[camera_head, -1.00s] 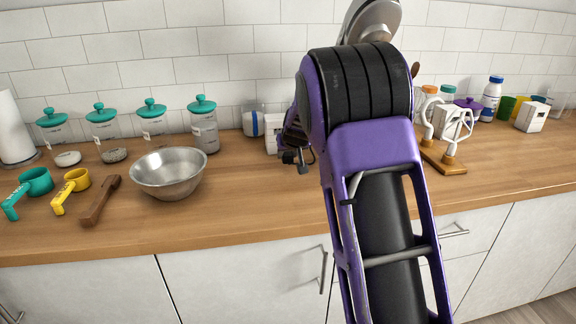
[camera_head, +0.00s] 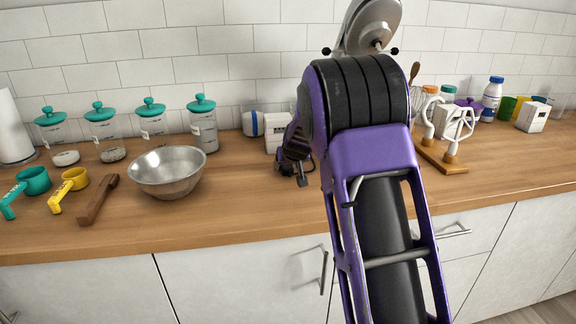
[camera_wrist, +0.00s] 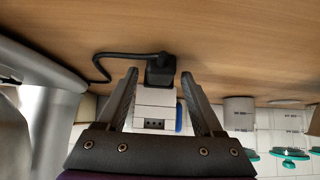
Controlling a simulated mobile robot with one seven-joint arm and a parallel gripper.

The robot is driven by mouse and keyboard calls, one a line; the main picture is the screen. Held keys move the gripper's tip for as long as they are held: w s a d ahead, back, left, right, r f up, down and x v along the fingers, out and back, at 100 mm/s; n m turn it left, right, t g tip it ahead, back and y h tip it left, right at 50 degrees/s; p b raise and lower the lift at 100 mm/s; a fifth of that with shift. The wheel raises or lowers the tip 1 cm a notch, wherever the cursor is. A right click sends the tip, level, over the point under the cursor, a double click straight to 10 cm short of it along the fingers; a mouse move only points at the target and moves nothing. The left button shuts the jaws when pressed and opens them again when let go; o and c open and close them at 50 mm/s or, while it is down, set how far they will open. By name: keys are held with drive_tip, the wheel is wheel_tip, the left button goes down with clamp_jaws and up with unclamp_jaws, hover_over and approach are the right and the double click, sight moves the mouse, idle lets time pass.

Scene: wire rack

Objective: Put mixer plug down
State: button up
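The black mixer plug (camera_wrist: 160,70) is between and slightly beyond my fingertips in the wrist view, with a gap on each side. Its black cord (camera_wrist: 118,56) runs left close to the wooden counter (camera_wrist: 230,45). In the head view, the plug (camera_head: 303,176) shows low over the counter beside my purple arm; whether it touches the wood is unclear. My gripper (camera_wrist: 160,72) is open; in the head view my arm hides most of it. A rounded silver body, seemingly the mixer (camera_head: 372,22), stands partly hidden behind my arm.
A white box with socket holes (camera_wrist: 152,112) is behind the plug. A metal bowl (camera_head: 167,180), teal-lidded jars (camera_head: 203,130) and measuring cups (camera_head: 70,184) are at left. A wooden stand with white beaters (camera_head: 440,155) is right of my arm. The counter's front middle is clear.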

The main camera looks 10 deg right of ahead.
drive_tip(key=shift+r+p, duration=0.45)
drive_tip(key=shift+r, duration=0.05)
drive_tip(key=p+v, duration=0.1)
drive_tip(key=v, duration=1.1)
drive_tip(key=shift+p, duration=0.3)
